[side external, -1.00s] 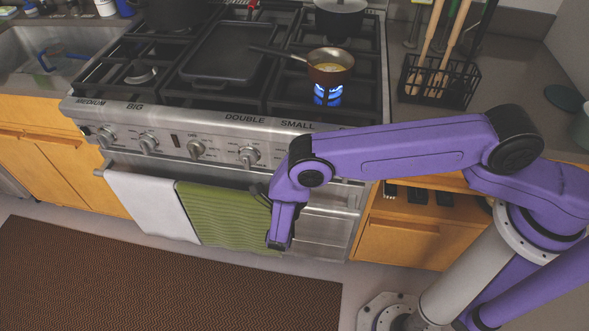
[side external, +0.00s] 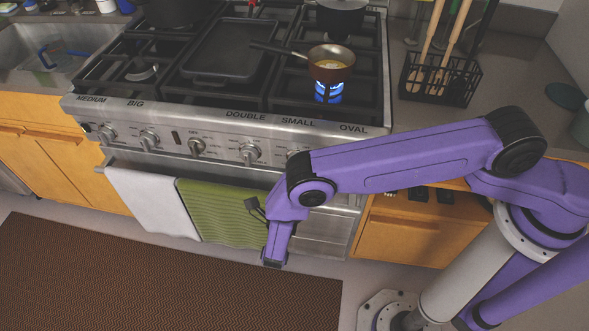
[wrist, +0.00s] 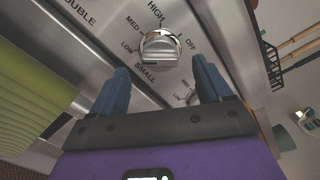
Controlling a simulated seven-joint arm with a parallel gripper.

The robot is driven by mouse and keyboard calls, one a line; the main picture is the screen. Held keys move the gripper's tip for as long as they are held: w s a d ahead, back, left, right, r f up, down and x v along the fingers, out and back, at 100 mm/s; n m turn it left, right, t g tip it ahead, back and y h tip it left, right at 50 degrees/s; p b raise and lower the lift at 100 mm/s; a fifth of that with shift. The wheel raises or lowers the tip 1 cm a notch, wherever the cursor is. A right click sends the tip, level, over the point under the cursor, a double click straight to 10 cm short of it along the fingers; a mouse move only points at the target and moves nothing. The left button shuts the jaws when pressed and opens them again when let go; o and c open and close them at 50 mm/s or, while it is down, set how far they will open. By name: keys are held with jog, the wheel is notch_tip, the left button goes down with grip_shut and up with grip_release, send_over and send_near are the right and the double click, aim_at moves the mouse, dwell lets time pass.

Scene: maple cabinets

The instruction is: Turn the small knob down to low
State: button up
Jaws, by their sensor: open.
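The small knob (wrist: 160,48) is silver and round with a raised grip bar, on the steel stove front in the wrist view. HIGH, MED, LOW and OFF are printed around it, with SMALL beside it. I cannot tell its exact setting. My gripper (wrist: 161,77) is open and empty, its two blue fingers spread to either side below the knob in the picture, apart from it. In the side view my gripper (side external: 252,205) is in front of the green towel, below the knob row. My arm hides most of the small knob there.
A blue flame (side external: 329,92) burns under a small copper pan (side external: 331,67). Other knobs, such as the double knob (side external: 249,152), line the panel. A green towel (side external: 222,212) and a white towel (side external: 152,203) hang from the oven handle. Open floor lies in front.

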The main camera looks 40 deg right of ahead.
jog(key=v, duration=1.3)
jog(key=shift+d, duration=0.1)
jog(key=d+r+m+g+y, duration=0.2)
jog(key=d+r+m+g, duration=0.3)
jog(key=r+m, duration=0.3)
jog(key=d+r+m+g+y, duration=0.2)
jog(key=d+r+m+g, duration=0.3)
jog(key=r, duration=0.6)
jog(key=s+d+r+m+g+y, duration=0.1)
jog(key=s+d+r+m+y, duration=0.3)
jog(key=s+d+m, duration=0.2)
jog(key=s+d+r+m+g+y, duration=0.1)
jog(key=s+d+r+m+y, duration=0.3)
jog(key=s+d+m, duration=0.3)
jog(key=s+d+y, duration=0.1)
jog(key=s+d, duration=0.3)
jog(key=shift+s+d+r+m+g, duration=0.2)
jog(key=shift+r+m+g, duration=0.1)
jog(key=shift+r, duration=0.05)
